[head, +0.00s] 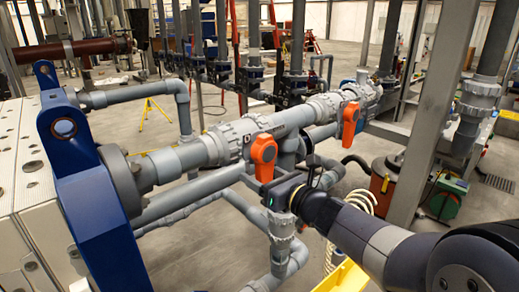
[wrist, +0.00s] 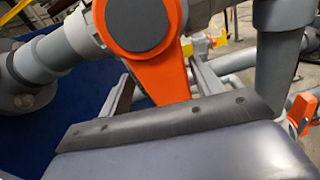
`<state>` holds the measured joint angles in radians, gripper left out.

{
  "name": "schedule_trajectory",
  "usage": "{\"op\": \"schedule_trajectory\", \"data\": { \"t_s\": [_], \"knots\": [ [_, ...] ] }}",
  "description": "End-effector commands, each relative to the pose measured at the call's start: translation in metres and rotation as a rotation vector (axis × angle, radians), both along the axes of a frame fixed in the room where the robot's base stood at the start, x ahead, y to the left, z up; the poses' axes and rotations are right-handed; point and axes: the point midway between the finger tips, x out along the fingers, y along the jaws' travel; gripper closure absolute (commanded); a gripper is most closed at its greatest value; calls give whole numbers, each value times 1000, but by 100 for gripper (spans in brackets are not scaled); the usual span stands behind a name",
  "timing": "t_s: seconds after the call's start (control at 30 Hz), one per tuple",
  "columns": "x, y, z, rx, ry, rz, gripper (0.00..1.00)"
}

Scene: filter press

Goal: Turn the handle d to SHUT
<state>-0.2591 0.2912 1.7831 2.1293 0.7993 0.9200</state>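A valve with an orange handle (head: 263,155) sits on the grey pipe in the middle of the head view, the handle hanging down. In the wrist view this orange handle (wrist: 165,75) fills the upper middle, with a dark round hub cap. A second orange handle (head: 350,120) hangs down farther right; an orange handle (wrist: 302,112) also shows at the wrist view's right edge. My gripper (head: 262,184) is just below the nearer handle. Its grey fingers stand apart on either side of the handle's lower part; contact is unclear.
Grey pipes run behind and below the handle. A blue plate (head: 95,190) stands at the left. A grey steel post (head: 433,110) stands at the right, near my arm. A yellow object (head: 345,277) is under my arm. Open floor lies beyond the pipes.

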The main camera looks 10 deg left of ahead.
Motion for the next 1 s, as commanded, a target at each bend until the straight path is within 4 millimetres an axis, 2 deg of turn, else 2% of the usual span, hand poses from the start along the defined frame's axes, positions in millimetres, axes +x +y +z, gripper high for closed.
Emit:
{"op": "schedule_trajectory", "data": {
  "t_s": [0.27,0.7,1.0],
  "knots": [
    [-1,-5,2,1,-3,-5,38],
    [-38,-53,3,0,-5,-6,38],
    [-42,-57,2,2,-4,-4,38]
  ]
}}
